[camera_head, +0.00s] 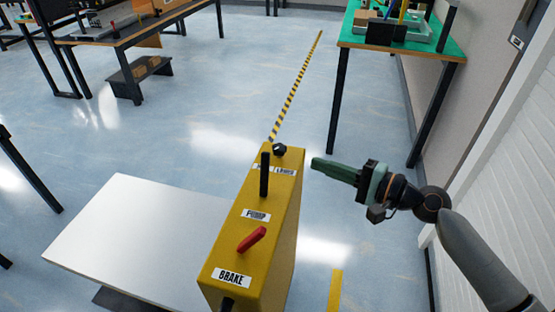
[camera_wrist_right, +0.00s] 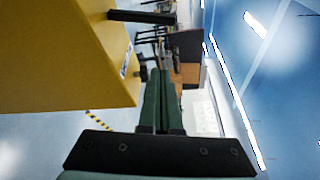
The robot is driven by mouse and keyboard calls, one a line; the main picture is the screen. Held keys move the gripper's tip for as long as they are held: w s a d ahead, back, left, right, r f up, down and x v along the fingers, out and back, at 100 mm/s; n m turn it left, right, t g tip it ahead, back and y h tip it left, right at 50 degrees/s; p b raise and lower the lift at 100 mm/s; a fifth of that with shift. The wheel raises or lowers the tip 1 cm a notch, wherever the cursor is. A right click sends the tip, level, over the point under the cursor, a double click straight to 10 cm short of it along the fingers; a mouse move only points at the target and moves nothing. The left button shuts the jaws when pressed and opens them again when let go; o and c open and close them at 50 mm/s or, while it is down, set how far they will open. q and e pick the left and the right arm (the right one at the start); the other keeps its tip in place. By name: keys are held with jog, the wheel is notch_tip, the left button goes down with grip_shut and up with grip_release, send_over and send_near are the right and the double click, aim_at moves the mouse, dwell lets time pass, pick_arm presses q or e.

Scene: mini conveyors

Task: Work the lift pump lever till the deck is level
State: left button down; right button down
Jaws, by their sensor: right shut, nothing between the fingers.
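The yellow lift housing (camera_head: 283,225) stands in the middle of the head view. Its black pump lever (camera_head: 264,175) stands up from the top, behind the PUMP label. A red brake lever (camera_head: 251,239) sits nearer me, and a black knob (camera_head: 279,149) is at the far end. The white deck (camera_head: 130,235) lies left of the housing; I cannot tell whether it is level. My right gripper (camera_head: 316,163) is shut and empty, right of the housing and apart from the lever. In the wrist view its fingers (camera_wrist_right: 160,80) point past the yellow side, with a black bar, probably the lever, above.
A green-topped table (camera_head: 440,52) stands at the back right, close to the wall. A workbench (camera_head: 130,35) and a low black stand (camera_head: 140,75) are at the back left. A yellow-black floor stripe (camera_head: 295,88) runs away behind the housing. The floor around is mostly clear.

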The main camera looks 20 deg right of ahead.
aim_at(265, 175)
dwell(0.3)
jog(key=p+x, duration=0.1)
jog(key=x, duration=0.9)
jog(key=shift+a+r, duration=0.1)
jog(key=shift+a, duration=0.05)
jog(key=shift+s+a+r+p, duration=0.15)
jog(key=shift+s+a+p, duration=0.2)
jog(key=shift+s, duration=0.15)
jog(key=shift+s+a+r+p, duration=0.25)
jog(key=shift+s+p, duration=0.1)
jog(key=shift+s, duration=0.2)
jog(key=shift+s+a, duration=0.4)
jog(key=shift+s, duration=0.2)
